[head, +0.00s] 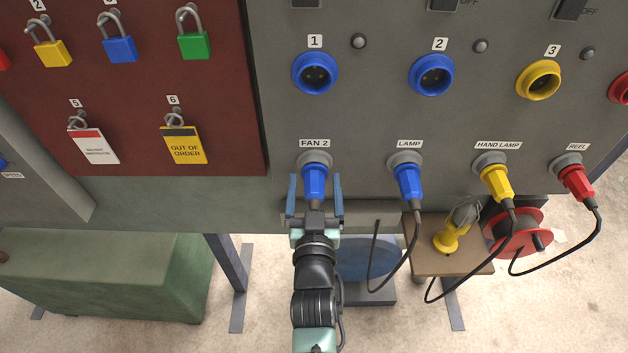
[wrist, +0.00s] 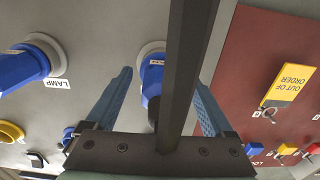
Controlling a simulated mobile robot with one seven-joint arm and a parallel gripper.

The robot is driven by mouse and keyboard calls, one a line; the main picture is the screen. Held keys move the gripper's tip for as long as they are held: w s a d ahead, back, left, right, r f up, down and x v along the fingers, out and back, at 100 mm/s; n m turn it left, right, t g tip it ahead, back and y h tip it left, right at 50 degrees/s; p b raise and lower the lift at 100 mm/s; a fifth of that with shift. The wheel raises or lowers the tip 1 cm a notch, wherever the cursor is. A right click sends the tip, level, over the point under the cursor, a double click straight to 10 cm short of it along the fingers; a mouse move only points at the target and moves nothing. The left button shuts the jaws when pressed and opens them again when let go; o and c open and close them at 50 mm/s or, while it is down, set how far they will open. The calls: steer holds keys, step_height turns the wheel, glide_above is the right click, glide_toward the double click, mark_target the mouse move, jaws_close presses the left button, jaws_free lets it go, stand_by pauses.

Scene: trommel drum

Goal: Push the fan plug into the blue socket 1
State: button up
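The blue fan plug (head: 314,184) sits in the grey holder (head: 314,160) labelled FAN 2 on the panel. It also shows in the wrist view (wrist: 150,80), partly hidden behind a dark bar. My gripper (head: 315,178) is open, with one blue finger on each side of the plug and a visible gap on both sides. In the wrist view its fingers (wrist: 163,80) also stand apart from the plug. Blue socket 1 (head: 315,74) is on the panel straight above the fan plug. It is empty, with its pin holes showing.
Blue socket 2 (head: 431,75) and yellow socket 3 (head: 540,80) are to the right. The lamp plug (head: 409,184), hand lamp plug (head: 496,182) and reel plug (head: 575,182) sit in holders with hanging cables. A red board (head: 130,110) with padlocks and tags is on the left.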

jaws_close()
steer(key=shift+s, duration=0.1)
steer(key=shift+s+f, duration=0.1)
steer(key=shift+s, duration=0.05)
steer(key=shift+s+b, duration=1.1)
steer(key=shift+s, duration=1.65)
steer(key=shift+s, duration=0.1)
steer(key=s, duration=0.4)
steer(key=shift+s, duration=0.4)
